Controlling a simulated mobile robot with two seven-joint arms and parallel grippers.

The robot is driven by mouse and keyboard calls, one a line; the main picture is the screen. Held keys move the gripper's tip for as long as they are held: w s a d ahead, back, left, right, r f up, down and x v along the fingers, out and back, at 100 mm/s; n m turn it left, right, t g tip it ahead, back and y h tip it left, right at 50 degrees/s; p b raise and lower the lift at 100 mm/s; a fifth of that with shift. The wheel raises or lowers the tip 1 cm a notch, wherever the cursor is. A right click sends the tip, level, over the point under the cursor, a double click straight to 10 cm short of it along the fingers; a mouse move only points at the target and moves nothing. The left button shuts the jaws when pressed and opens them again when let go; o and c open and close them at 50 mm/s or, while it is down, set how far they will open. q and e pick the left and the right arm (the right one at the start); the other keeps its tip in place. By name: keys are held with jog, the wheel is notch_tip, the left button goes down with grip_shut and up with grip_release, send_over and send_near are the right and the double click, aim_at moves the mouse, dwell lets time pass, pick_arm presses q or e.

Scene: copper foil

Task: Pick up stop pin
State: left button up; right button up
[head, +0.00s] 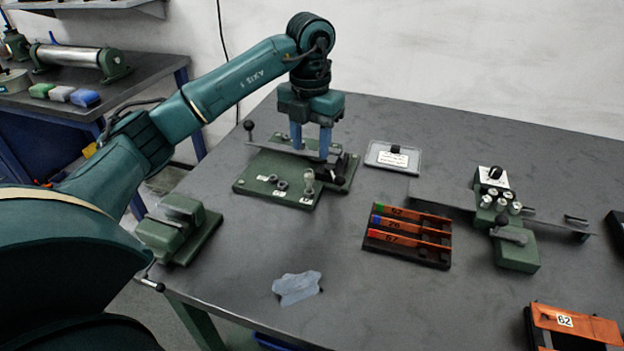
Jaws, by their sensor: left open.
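A green fixture block (258,190) stands on the grey table, with a long metal bar (270,151) across its back. Small round metal parts (281,185) sit on its top face. A short pale upright pin (308,181) stands at its front right, beside a dark lever (330,176); it may be the stop pin, but I cannot tell for sure. My left gripper (311,144) points straight down over the back of the fixture. Its two blue fingers are apart, with nothing visible held between them. The finger tips are near the bar; contact is unclear. My right gripper is out of view.
A labelled clear-lidded case (393,157) lies right of the fixture. A rack with orange strips (409,237), a second green fixture (516,248) and an orange box (574,327) stand further right. A green block (180,228) and a pale cloth (297,287) are nearer. The front middle is mostly clear.

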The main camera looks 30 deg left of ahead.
aim_at(310, 175)
pick_arm(q)
notch_tip(310, 175, down, 4)
jog(key=shift+r, duration=0.25)
jog(key=shift+s+d+f+p, duration=0.1)
jog(key=shift+s+f+p, duration=0.1)
jog(key=shift+f, duration=1.15)
jog(key=shift+s+f+p, duration=0.1)
jog(key=shift+s+f, duration=0.05)
jog(key=shift+f, duration=1.15)
jog(key=shift+c, duration=0.2)
grip_shut()
